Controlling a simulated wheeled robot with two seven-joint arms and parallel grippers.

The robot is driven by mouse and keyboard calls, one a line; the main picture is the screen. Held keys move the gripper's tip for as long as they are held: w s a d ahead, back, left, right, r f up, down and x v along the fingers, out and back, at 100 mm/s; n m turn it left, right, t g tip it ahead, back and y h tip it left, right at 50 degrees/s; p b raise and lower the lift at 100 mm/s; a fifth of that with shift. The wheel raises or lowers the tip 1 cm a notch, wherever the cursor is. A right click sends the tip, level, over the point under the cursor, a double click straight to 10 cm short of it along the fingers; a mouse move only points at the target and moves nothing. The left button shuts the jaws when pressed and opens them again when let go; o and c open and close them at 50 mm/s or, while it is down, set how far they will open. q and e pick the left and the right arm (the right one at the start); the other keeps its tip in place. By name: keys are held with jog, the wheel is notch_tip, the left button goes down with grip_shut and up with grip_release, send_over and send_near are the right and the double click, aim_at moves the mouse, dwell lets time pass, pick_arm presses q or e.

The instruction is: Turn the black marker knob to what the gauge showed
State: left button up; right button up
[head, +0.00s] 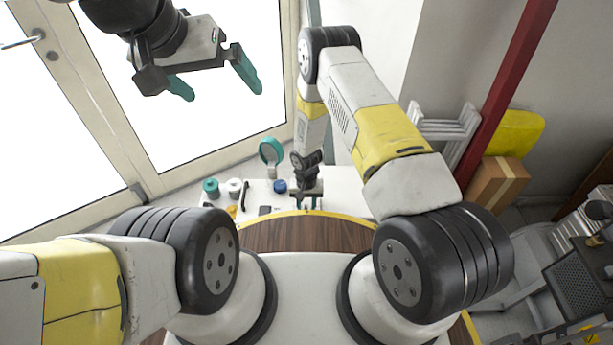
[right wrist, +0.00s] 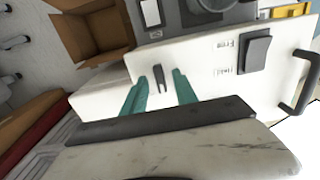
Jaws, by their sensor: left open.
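In the right wrist view a small black marker knob (right wrist: 160,79) stands out from a white panel (right wrist: 205,68). My right gripper (right wrist: 160,75) has its two teal fingers apart, one on each side of the knob, with gaps showing. I cannot tell how far the fingertips are from the panel. In the head view the right gripper (head: 306,194) is low over the white table and its fingers are small. My left gripper (head: 212,82) is open and empty, raised high at the upper left, far from the panel. No gauge reading is legible in either view.
The panel has a dark rocker switch (right wrist: 255,53) and a black handle (right wrist: 300,88) at right. An open cardboard box (right wrist: 92,32) is at upper left. In the head view a teal ring-shaped item (head: 271,151), a blue item (head: 280,186) and teal jar (head: 211,186) stand nearby.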

jog(key=shift+c, duration=0.4)
grip_shut()
jog(key=shift+n, duration=0.4)
jog(key=n, duration=0.3)
jog(key=shift+n, duration=2.6)
jog(key=shift+o, duration=0.4)
grip_release()
